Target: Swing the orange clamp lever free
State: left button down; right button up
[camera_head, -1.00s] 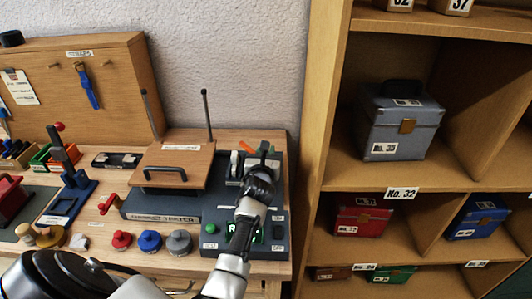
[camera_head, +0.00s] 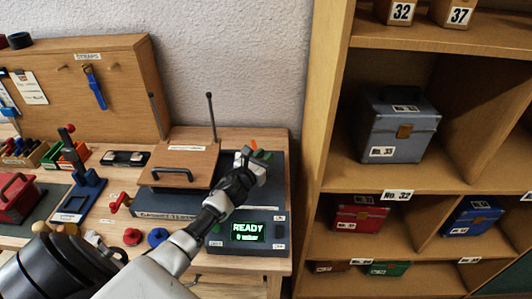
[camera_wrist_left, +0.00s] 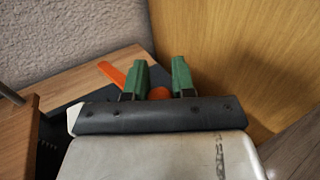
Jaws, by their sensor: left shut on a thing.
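The orange clamp lever (camera_wrist_left: 112,74) shows in the left wrist view as a flat orange bar slanting up and left beside my green fingers. A rounded orange part (camera_wrist_left: 158,93) sits between the fingers; its link to the bar is hidden. In the head view, a small orange bit (camera_head: 254,144) shows just behind my left gripper (camera_head: 251,158), at the back of the dark grey machine (camera_head: 262,217). My left gripper, also in the left wrist view (camera_wrist_left: 160,75), is shut on the orange lever. My right gripper is not in view.
A wooden press plate (camera_head: 178,163) with a black handle and upright rods stands left of my gripper. The machine's display (camera_head: 248,231) reads READY. A wooden shelf (camera_head: 310,150) with boxes rises close on the right. A pegboard (camera_head: 120,75) stands behind at the left.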

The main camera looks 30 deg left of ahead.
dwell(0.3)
pick_arm(q)
jog(key=c, duration=1)
grip_release()
jog(key=s+b, duration=0.1)
jog(key=s, duration=0.9)
jog(key=shift+d+f+b, duration=0.1)
jog(key=shift+b, duration=0.3)
jog(key=shift+s, duration=0.45)
jog(key=shift+c, duration=0.2)
